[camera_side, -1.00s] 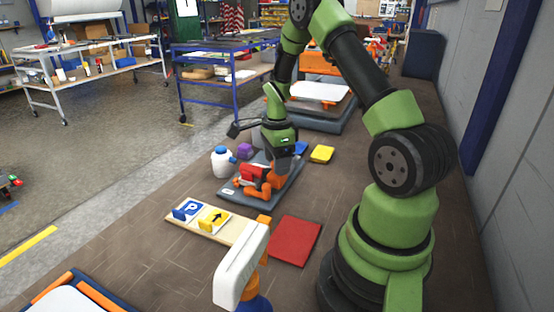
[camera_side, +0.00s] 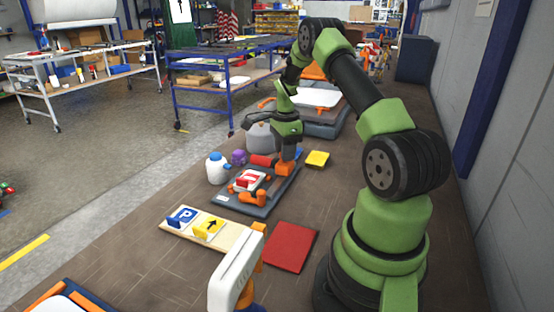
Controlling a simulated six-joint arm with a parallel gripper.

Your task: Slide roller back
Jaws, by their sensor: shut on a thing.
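The roller (camera_side: 262,161) is a red cylinder lying across the back part of a dark grey tray (camera_side: 256,210). My gripper (camera_side: 286,163) is at the roller's right end, pointing down, and is shut on it. The orange part (camera_side: 286,168) under the jaws looks like the roller's handle, but the exact grip is hidden. A red and white sign (camera_side: 250,180) lies in the tray in front of the roller. Orange pieces (camera_side: 244,197) sit around that sign at the front of the tray.
A yellow block (camera_side: 317,159) lies to the right. A board with blue and yellow signs (camera_side: 205,233) and a red plate (camera_side: 290,247) are in front.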

